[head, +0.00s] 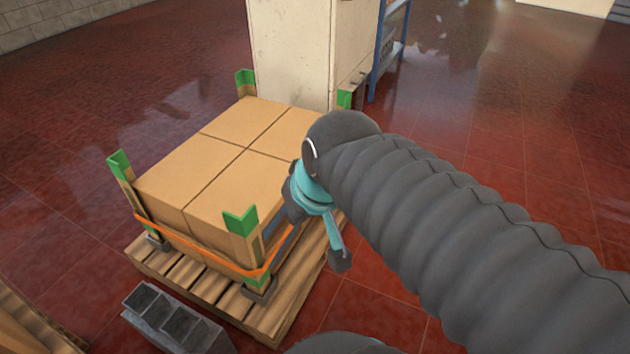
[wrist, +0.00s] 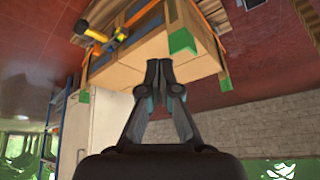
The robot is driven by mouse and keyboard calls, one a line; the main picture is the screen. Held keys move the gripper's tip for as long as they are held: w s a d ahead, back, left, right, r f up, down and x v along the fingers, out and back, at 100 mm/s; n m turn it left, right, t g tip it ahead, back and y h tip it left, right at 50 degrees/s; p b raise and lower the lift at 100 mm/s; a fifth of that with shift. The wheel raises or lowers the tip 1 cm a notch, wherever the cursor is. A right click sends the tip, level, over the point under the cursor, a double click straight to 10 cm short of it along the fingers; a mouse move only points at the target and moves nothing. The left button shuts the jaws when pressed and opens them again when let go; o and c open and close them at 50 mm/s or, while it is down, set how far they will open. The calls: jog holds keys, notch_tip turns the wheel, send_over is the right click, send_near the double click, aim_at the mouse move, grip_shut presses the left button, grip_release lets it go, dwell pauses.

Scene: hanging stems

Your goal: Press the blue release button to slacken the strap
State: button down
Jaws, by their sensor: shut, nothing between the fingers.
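My gripper (wrist: 165,68) is shut and empty in the wrist view, its two dark fingertips together in front of the cardboard boxes. In the head view, part of my teal and dark arm end shows beside the load's right side. The orange strap (head: 200,257) runs around the strapped boxes (head: 225,165). In the wrist view a yellow and dark tensioner (wrist: 118,36) sits on the strap, at upper left of the fingers and apart from them in the picture. A small blue patch shows there, but I cannot clearly make out the button. My arm hides the tensioner in the head view.
The boxes stand on a wooden pallet (head: 180,284) with green-topped corner posts (head: 241,220). A pale cabinet (head: 295,50) and blue shelving (head: 392,45) stand behind. A grey metal bin (head: 170,320) is at front left. Red floor is clear on the left.

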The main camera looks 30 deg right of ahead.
jog(key=w+d+f+m+t+y+b, duration=0.1)
jog(key=w+d+f+b, duration=0.15)
jog(key=w, duration=0.85)
jog(key=w+d+f+m+y+b, duration=0.2)
jog(key=w+d+f, duration=0.15)
jog(key=w, duration=0.75)
jog(key=w+d+f+m+t+h+b, duration=0.1)
jog(key=w+d+f+m+t+b, duration=0.1)
jog(key=w+d+f, duration=1)
jog(key=shift+w+d+m+h, duration=0.3)
jog(key=shift+w+d+m, duration=0.25)
jog(key=shift+d, duration=0.6)
jog(key=shift+s+f+b, duration=0.1)
jog(key=shift+s+b, duration=0.05)
jog(key=shift+b, duration=0.15)
notch_tip(320, 180, down, 7)
jog(key=b, duration=0.4)
jog(key=shift+f+b, duration=0.35)
jog(key=shift+f, duration=0.55)
jog(key=shift+f, duration=0.4)
